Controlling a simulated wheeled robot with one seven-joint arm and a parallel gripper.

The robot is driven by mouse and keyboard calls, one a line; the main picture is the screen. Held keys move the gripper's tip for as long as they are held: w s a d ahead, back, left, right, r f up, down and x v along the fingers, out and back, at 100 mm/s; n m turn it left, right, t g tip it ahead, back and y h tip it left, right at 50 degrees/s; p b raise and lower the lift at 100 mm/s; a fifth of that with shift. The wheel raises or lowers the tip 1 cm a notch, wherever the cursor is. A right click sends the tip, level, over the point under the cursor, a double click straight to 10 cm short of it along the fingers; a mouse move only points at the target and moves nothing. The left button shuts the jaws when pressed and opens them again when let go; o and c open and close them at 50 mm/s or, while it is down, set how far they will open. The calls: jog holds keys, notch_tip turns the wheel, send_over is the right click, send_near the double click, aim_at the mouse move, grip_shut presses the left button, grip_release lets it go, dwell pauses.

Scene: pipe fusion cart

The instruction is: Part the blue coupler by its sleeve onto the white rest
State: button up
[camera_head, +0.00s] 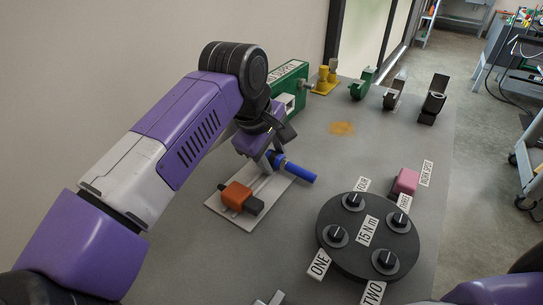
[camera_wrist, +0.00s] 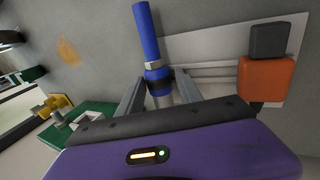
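The blue coupler (camera_head: 299,172) is a slim blue rod with a metal collar and a thicker blue sleeve. In the wrist view the coupler (camera_wrist: 147,32) points away, with its sleeve end between my fingers. The white rest (camera_head: 222,208) is a flat plate on the cart top under my gripper. It also shows in the wrist view (camera_wrist: 213,37), beside and below the coupler. My gripper (camera_head: 272,157) straddles the sleeve; in the wrist view its fingers (camera_wrist: 160,84) stand either side with narrow gaps. The sleeve's rear end is partly hidden.
An orange block with a dark end (camera_head: 238,195) sits on the plate. A black round dial plate (camera_head: 345,262) with several knobs and a pink block (camera_head: 406,181) are at right. A green box (camera_head: 290,82), yellow fitting (camera_head: 325,80) and clamps stand behind.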

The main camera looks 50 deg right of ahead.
jog(key=shift+a+f, duration=0.25)
dwell(0.3)
jog(key=shift+a+r, duration=0.2)
jog(key=shift+r, duration=0.2)
jog(key=v, duration=0.7)
jog(key=shift+d+r, duration=0.2)
